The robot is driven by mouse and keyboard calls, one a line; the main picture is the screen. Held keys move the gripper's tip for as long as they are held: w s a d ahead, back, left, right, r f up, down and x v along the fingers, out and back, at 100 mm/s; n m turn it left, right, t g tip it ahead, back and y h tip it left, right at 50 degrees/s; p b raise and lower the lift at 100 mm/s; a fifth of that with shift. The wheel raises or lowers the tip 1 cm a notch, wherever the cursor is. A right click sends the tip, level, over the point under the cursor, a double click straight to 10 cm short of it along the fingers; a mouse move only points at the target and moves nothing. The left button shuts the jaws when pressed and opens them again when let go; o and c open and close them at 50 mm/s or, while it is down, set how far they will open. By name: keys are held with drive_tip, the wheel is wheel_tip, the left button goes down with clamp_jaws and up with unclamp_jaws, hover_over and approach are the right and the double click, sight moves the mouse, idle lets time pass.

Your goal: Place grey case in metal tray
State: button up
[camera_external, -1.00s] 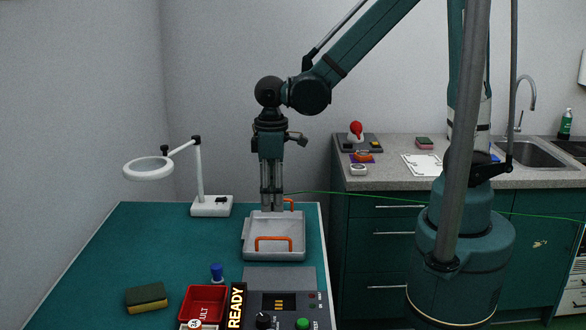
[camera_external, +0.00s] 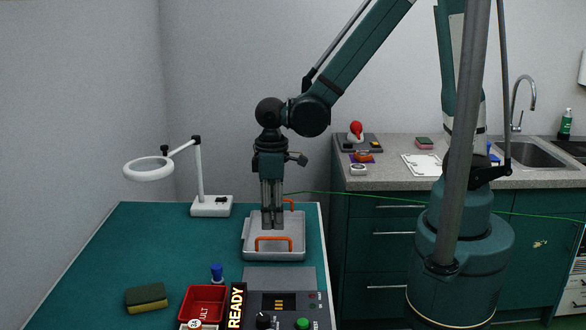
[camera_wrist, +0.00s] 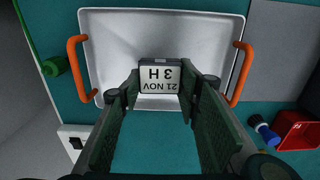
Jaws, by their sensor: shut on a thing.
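The metal tray (camera_external: 293,252) sits on the green table, with an orange handle on two opposite sides. It also shows in the wrist view (camera_wrist: 112,40). My gripper (camera_external: 272,226) points straight down, its fingertips over the tray's inside. In the wrist view my gripper (camera_wrist: 160,88) is shut on the grey case (camera_wrist: 160,76), which carries a pale label reading "21 NOV" and "3 H" upside down. The case appears over the tray's floor near one rim; I cannot tell whether it touches. The fingers hide the case in the external view.
A magnifier lamp (camera_external: 211,206) stands at the back left. A red bin (camera_external: 205,303), a blue-capped item (camera_external: 217,273), a sponge (camera_external: 146,298) and a control panel (camera_external: 285,311) marked READY are in front. The table's left middle is clear.

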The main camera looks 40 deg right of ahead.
sight(273, 226)
drive_tip(key=shift+f+b, duration=0.3)
drive_tip(key=shift+f, duration=1.7)
drive_tip(key=shift+f, duration=0.1)
drive_tip(key=o, duration=0.9)
drive_tip(key=shift+r+p, duration=0.9)
drive_tip(key=shift+r, duration=5.25)
drive_tip(key=shift+d, duration=0.1)
